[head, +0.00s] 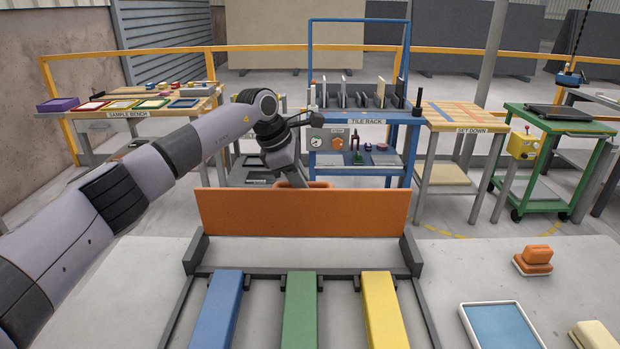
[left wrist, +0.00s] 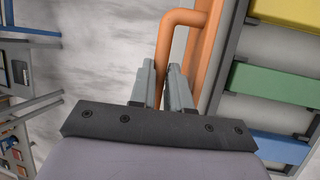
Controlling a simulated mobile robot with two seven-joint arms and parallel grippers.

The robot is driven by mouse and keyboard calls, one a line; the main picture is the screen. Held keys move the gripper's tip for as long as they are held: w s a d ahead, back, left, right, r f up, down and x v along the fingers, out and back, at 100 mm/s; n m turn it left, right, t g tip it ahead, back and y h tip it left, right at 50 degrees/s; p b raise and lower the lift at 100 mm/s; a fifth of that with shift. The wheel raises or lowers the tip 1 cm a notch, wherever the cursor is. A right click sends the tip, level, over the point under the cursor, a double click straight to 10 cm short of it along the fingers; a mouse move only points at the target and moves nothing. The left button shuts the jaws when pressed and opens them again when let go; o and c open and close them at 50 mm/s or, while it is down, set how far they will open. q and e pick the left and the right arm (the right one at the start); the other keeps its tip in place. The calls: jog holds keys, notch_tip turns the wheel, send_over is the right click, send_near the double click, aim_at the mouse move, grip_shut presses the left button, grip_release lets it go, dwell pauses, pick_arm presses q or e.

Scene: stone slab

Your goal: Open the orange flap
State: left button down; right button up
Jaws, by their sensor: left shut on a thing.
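The orange flap (head: 304,213) stands roughly upright across the far end of a dark frame on the stone slab. Its bent orange handle (head: 318,184) shows just above the flap's top edge. My left gripper (head: 298,180) is at the handle, behind the flap's top edge, so its fingertips are partly hidden in the head view. In the left wrist view my left gripper (left wrist: 162,84) has its two grey fingers on either side of the orange handle (left wrist: 184,18), shut on it. The flap's edge (left wrist: 212,60) runs beside the fingers. My right gripper is not in view.
Blue (head: 217,308), green (head: 301,308) and yellow (head: 383,308) bars lie in front of the flap. An orange block (head: 536,257) and a blue-topped tray (head: 501,327) sit to the right. Beyond stand the blue tile rack (head: 361,129) and set-down table (head: 472,116).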

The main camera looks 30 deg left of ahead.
pick_arm(q)
jog(key=w, duration=0.1)
jog(key=w+a+f, duration=0.1)
jog(key=w, duration=0.1)
jog(key=shift+w+a+f, duration=0.15)
jog(key=shift+a+f, duration=0.1)
jog(key=shift+a, duration=0.05)
jog(key=shift+w+a+r+p, duration=0.1)
jog(key=shift+r+p, duration=0.15)
jog(key=shift+p, duration=0.05)
jog(key=c, duration=1.3)
grip_release()
jog(key=shift+o, duration=1)
jog(key=shift+f, duration=0.1)
jog(key=b+v, duration=0.1)
jog(key=v, duration=0.6)
jog(key=shift+c, duration=0.2)
